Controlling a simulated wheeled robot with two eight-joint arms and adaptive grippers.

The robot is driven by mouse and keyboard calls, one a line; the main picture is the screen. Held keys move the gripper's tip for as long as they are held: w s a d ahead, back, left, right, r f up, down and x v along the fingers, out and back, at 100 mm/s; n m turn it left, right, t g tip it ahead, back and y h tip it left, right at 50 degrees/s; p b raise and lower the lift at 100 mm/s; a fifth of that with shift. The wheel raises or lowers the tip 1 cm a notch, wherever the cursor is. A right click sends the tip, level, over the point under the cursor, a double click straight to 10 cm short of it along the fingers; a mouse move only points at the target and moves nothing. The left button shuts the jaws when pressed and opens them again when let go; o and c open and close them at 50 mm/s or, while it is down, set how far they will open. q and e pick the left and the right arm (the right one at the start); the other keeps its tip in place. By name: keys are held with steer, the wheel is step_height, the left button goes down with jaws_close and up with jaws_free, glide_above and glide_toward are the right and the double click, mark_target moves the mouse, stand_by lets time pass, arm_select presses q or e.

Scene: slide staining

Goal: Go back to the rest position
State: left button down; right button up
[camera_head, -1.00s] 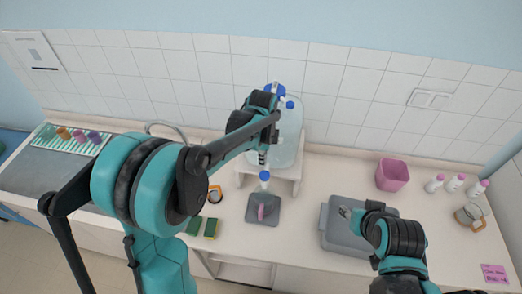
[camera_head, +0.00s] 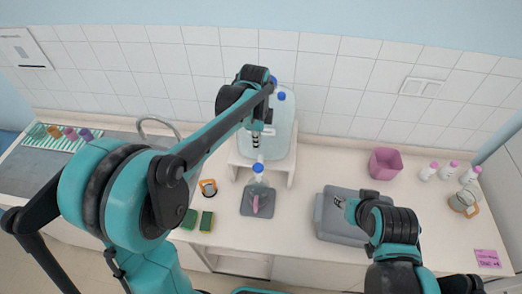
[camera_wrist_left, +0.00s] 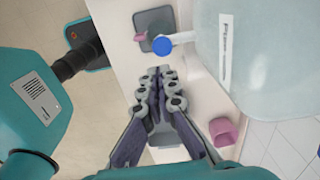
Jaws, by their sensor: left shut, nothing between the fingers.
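My left gripper (camera_head: 256,138) hangs in front of the big clear water tank (camera_head: 283,130) on its white stand. In the left wrist view my left gripper (camera_wrist_left: 160,74) has its fingertips together, with nothing between them. The tank (camera_wrist_left: 270,60) fills the right of that view, with its blue-capped spout (camera_wrist_left: 162,46) just beyond the fingertips. My right gripper (camera_head: 347,205) is over the grey box at the right; its fingers are too small and dark to read.
Two sponges (camera_head: 207,221), a grey box (camera_head: 330,228), a pink bin (camera_head: 386,163) and white bottles (camera_head: 447,170) also occupy the counter. A faucet (camera_head: 158,122) is at left.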

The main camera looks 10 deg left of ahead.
arm_select(q)
steer(key=shift+d, duration=0.1)
steer(key=s+a+f+n+t+b, duration=0.3)
steer(key=s+f+n+b, duration=0.6)
steer(key=f+b, duration=0.4)
steer(key=s+a+f+n+t+b, duration=0.3)
steer(key=s+a+f+n+b, duration=0.2)
steer(key=s+f+n+b, duration=0.4)
step_height(320, 180, down, 5)
steer(key=b, duration=0.8)
steer(key=shift+s+a+t, duration=0.15)
steer(key=shift+s+t, duration=0.05)
steer(key=shift+t, duration=0.2)
steer(key=shift+f, duration=0.1)
